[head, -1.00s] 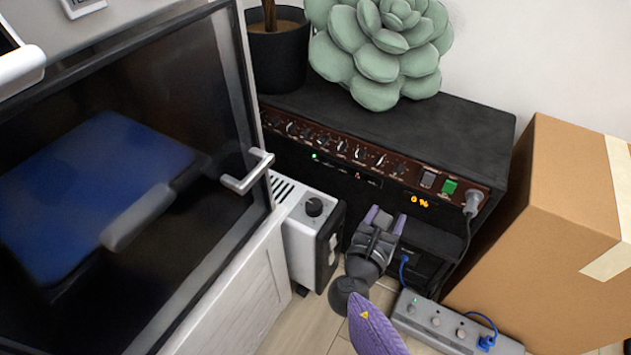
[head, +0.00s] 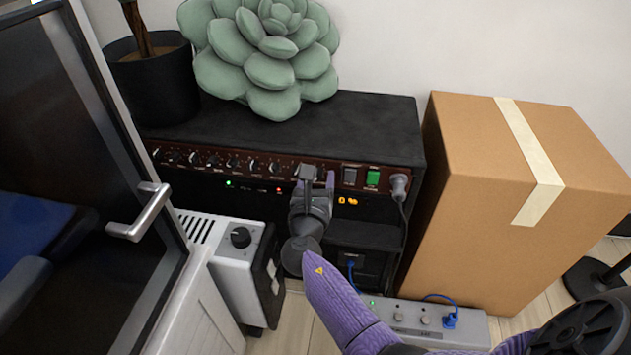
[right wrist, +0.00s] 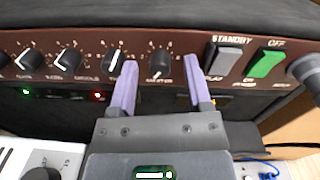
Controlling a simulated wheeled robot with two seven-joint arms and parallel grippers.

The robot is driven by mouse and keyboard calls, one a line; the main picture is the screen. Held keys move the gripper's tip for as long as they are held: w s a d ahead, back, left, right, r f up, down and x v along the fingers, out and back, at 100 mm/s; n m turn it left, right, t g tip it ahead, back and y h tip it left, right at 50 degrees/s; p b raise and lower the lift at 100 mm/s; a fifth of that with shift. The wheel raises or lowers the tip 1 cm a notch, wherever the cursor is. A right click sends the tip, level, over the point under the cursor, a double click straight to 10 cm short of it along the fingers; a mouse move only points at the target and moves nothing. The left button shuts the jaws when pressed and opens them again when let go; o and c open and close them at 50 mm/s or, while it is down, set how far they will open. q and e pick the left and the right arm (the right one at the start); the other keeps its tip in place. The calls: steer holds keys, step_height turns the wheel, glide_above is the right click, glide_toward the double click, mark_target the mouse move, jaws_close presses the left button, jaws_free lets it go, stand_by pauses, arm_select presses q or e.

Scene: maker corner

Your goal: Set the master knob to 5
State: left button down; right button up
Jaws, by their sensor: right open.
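The master knob (right wrist: 159,63) is a small black dial on the brown front panel (right wrist: 225,75) of a black amplifier, with its label just below it. Its pale pointer seems to aim down and slightly left. My right gripper (right wrist: 160,64) is open, its two purple fingers on either side of the knob in the picture. I cannot tell whether they touch it. In the head view my right gripper (head: 318,175) is in front of the panel and hides the master knob. An orange display (head: 347,201) below the panel reads about 0 %. My left gripper is not in view.
Other knobs (right wrist: 113,62) line the panel to the left. The standby switch (right wrist: 223,58) and a green switch (right wrist: 266,64) are close on the right.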

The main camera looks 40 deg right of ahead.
steer(key=shift+c, duration=0.3)
jaws_close()
steer(key=shift+m, duration=0.3)
